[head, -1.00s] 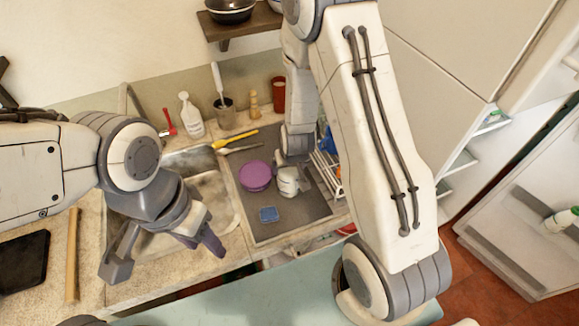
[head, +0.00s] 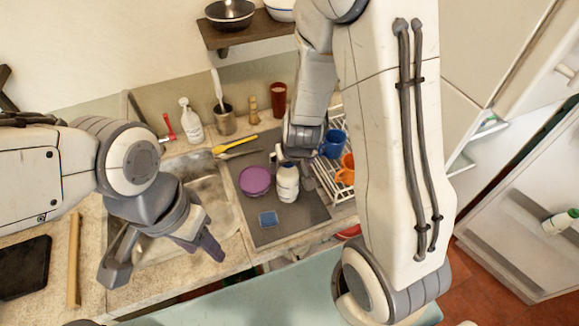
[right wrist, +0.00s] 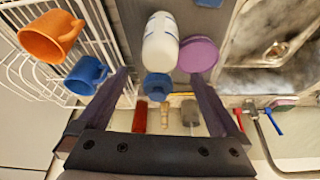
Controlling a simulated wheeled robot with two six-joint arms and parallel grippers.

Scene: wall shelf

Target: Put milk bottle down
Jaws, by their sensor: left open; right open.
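The white milk bottle (head: 287,184) stands upright on the dark mat (head: 290,218), just right of the purple round thing (head: 254,181). In the right wrist view the bottle (right wrist: 160,42) points its blue cap (right wrist: 158,86) towards me. My right gripper (right wrist: 160,76) is open, with its fingers on either side of the cap and gaps to both. In the head view my right gripper (head: 294,163) is at the bottle's top, partly hidden by its own arm. My left gripper (head: 165,260) is open and empty in front of the sink (head: 210,190).
A white dish rack with a blue mug (head: 333,143) and an orange mug (head: 346,170) stands close right of the bottle. A blue sponge (head: 268,218) lies in front.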

